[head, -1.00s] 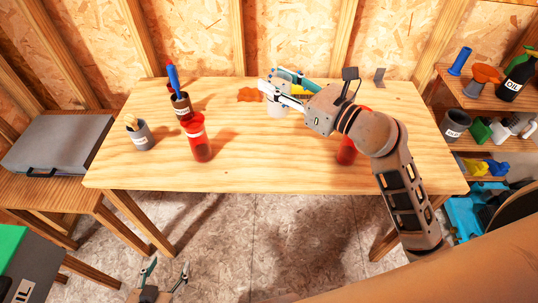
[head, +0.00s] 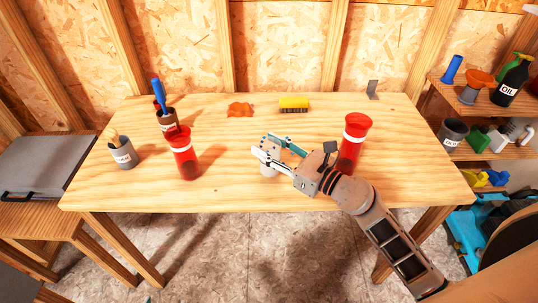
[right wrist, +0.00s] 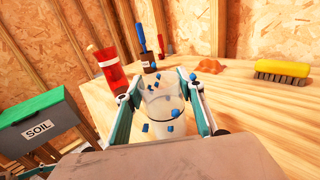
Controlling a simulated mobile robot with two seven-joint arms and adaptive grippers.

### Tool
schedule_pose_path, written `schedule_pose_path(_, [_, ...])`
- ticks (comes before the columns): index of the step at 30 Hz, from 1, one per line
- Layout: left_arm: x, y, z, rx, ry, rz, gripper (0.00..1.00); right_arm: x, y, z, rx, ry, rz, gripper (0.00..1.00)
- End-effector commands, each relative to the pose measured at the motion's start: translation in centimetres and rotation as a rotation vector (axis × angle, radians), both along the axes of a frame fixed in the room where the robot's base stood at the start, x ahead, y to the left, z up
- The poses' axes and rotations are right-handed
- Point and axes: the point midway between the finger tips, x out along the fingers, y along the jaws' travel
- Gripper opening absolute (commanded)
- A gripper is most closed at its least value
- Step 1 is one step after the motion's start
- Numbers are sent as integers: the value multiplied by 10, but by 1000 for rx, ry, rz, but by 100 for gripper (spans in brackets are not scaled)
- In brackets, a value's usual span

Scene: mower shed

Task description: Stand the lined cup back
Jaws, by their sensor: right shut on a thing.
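A pale, see-through cup (right wrist: 163,104) is between the fingers of my right gripper (right wrist: 158,88), which is shut on it. Several blue bits show in or on the cup; I cannot tell which for each. Only a sliver of what may be my left gripper shows at the head view's bottom edge.
On the table (head: 225,190), one red tumbler (head: 184,158) stands left and another (head: 353,140) close to my right arm. The centre is clear.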

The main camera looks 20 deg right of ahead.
Motion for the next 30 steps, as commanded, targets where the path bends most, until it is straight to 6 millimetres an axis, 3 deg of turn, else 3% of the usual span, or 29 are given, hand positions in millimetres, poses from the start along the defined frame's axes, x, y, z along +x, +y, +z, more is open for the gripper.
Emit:
schedule_pose_path(1, [-3,0,-12,1,8,-1,58,0,0,-15,-1,4,-1,15])
schedule_pose_path(3, [-4,1,-16,4,13,-1,58,0,0,-20,-1,4,-1,15])
schedule_pose_path(17, [0,1,-11,3,0,-1,58,0,0,-24,0,1,-1,15])
schedule_pose_path(18, [0,1,-11,4,-1,-1,58,0,0,-24,0,1,-1,41])
schedule_pose_path(20, [0,1,-11,4,-1,-1,58,0,0,-23,1,1,-1,55])
schedule_pose_path(30, [-1,2,-12,6,2,-1,58,0,0,-22,1,1,-1,55])
